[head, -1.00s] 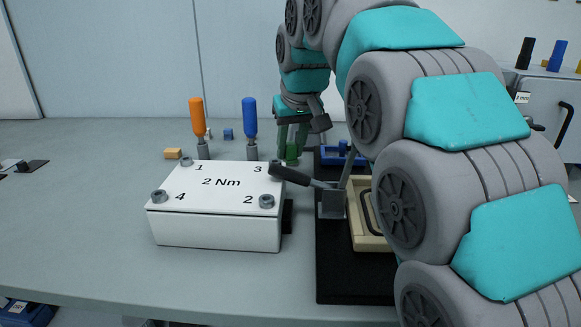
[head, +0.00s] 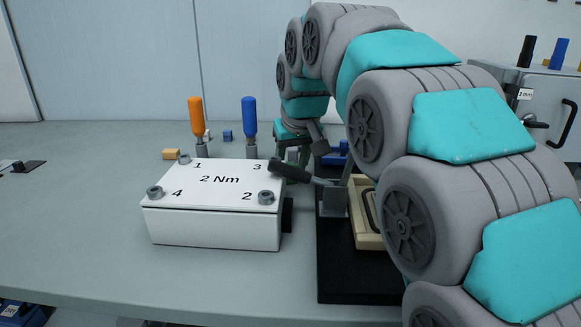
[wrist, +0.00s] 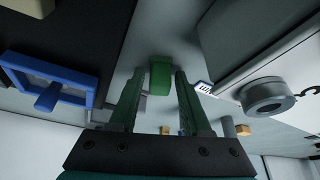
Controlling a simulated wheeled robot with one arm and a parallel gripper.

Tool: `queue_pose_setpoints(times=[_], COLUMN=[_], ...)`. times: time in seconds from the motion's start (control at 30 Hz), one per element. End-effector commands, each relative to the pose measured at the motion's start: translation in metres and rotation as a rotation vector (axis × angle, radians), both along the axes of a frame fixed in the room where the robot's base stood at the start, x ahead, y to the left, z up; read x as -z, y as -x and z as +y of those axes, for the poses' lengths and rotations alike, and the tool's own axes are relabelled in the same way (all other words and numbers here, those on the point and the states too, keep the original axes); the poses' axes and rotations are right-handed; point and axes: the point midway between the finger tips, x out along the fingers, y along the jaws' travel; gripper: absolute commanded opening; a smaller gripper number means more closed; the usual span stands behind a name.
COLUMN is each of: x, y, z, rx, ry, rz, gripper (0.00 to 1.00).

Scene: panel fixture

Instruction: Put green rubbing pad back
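The green rubbing pad (wrist: 160,76) shows in the wrist view, between and just beyond my fingertips. A gap shows on each side of it, so it does not look gripped. My gripper (wrist: 161,73) is open, with its two dark green fingers apart. In the head view my gripper (head: 293,153) is low behind the white box's back right corner. There the pad cannot be made out behind the box and lever. I cannot tell from these frames whether the pad rests on the table.
Orange (head: 196,112) and blue (head: 249,117) handled tools stand behind the box. A blue frame (wrist: 83,76) lies to the left in the wrist view. The table's left side is mostly clear.

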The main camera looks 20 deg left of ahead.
Motion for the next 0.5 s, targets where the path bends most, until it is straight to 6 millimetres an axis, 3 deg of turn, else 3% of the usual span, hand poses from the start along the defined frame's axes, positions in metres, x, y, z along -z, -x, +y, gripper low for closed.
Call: queue_pose_setpoints(times=[0.13, 0.5], x=[-0.0001, -0.0081], y=[0.0000, 0.0011], z=[0.0000, -0.0010], rx=[0.000, 0.000], ry=[0.000, -0.001], rz=[0.000, -0.002], gripper=[0.63, 0.63])
